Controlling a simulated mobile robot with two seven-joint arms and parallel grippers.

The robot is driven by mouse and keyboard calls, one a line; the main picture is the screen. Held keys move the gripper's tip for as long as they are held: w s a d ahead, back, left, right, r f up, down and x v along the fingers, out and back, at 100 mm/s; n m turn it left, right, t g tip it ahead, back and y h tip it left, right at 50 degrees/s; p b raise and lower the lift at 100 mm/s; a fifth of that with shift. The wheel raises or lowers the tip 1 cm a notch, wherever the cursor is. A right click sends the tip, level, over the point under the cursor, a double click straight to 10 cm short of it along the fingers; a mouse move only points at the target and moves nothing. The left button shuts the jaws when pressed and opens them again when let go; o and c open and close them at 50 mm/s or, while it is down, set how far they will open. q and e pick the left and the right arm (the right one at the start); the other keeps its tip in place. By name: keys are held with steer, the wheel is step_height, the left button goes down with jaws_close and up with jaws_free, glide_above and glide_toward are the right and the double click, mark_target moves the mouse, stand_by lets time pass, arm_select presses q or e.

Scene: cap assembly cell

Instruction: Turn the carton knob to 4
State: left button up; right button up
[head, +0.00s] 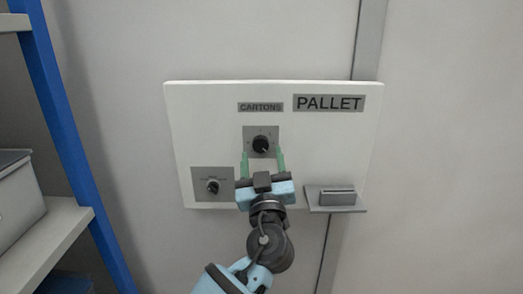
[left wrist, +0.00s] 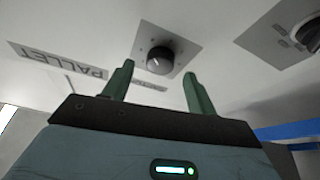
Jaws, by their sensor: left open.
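The carton knob (head: 261,144) is a black round knob on a grey square plate under the "CARTONS" label (head: 260,107) on the white wall panel. My left gripper (head: 264,160) is just below and in front of it, its two green fingers open to either side of the knob. In the left wrist view the knob (left wrist: 159,57) shows beyond and between the fingertips (left wrist: 160,72) with a white pointer mark. Nothing is between the fingers, and they appear apart from the knob. The numbers on the plate are too small to read. My right gripper is not in view.
A second knob (head: 213,186) sits on a grey plate at the panel's lower left. A grey ledge with a block (head: 336,197) juts out at the lower right, under the "PALLET" label (head: 329,103). A blue-framed shelf (head: 70,140) stands at the left.

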mark_target(261, 145)
arm_select(q)
steer(key=shift+x, duration=1.1)
steer(key=shift+f, duration=0.1)
steer(key=c, duration=1)
